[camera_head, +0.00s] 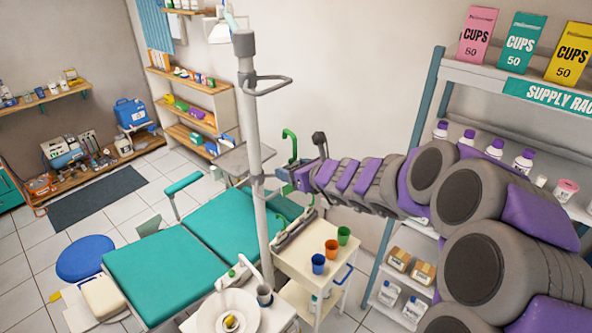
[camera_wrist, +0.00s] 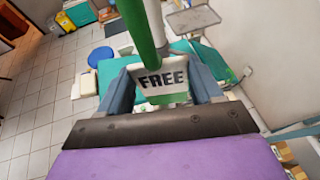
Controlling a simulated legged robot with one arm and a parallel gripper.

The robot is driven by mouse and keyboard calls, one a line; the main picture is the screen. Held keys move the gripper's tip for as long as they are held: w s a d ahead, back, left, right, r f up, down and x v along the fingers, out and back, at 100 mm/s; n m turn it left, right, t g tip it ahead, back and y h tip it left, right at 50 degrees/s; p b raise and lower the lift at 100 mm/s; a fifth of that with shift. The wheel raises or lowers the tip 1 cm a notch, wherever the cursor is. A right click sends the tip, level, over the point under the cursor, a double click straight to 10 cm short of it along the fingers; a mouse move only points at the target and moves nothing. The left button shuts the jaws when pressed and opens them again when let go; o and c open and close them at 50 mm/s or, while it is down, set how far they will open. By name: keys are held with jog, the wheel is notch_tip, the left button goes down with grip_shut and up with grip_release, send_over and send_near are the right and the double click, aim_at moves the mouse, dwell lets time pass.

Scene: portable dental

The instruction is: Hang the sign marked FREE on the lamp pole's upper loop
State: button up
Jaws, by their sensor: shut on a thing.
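My gripper (camera_head: 287,176) is shut on the FREE sign, right of the lamp pole (camera_head: 252,130) in the head view. In the wrist view the sign (camera_wrist: 162,76) is a white plate with black letters and a green lower part, between my two fingers (camera_wrist: 163,88). Its green hook (camera_head: 290,138) rises above my gripper, with the curved end at the top. The upper loop (camera_head: 268,84) is a grey ring on the right of the pole, higher in the picture than the hook. The hook and loop appear apart. In the wrist view the green shaft (camera_wrist: 138,28) overlaps the pole.
The teal dental chair (camera_head: 170,268) lies behind and left of the pole. A white cart (camera_head: 315,262) with three cups stands below my arm. A grey tray (camera_head: 245,160) is behind the pole. The supply rack (camera_head: 500,85) stands at right.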

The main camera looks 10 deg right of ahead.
jog(key=s+d+r+n+g+y+p, duration=0.1)
jog(key=s+d+r+p, duration=0.15)
jog(key=r+p, duration=0.5)
jog(key=s+d+r+n+y+p, duration=0.1)
jog(key=d+r+y+p, duration=0.1)
jog(key=d+r+p, duration=0.5)
jog(key=a+x, duration=0.1)
jog(key=x, duration=0.7)
jog(key=s+a+r+b+x, duration=0.1)
jog(key=x, duration=0.7)
jog(key=shift+a+r+g, duration=0.25)
jog(key=shift+g, duration=0.05)
dwell(0.4)
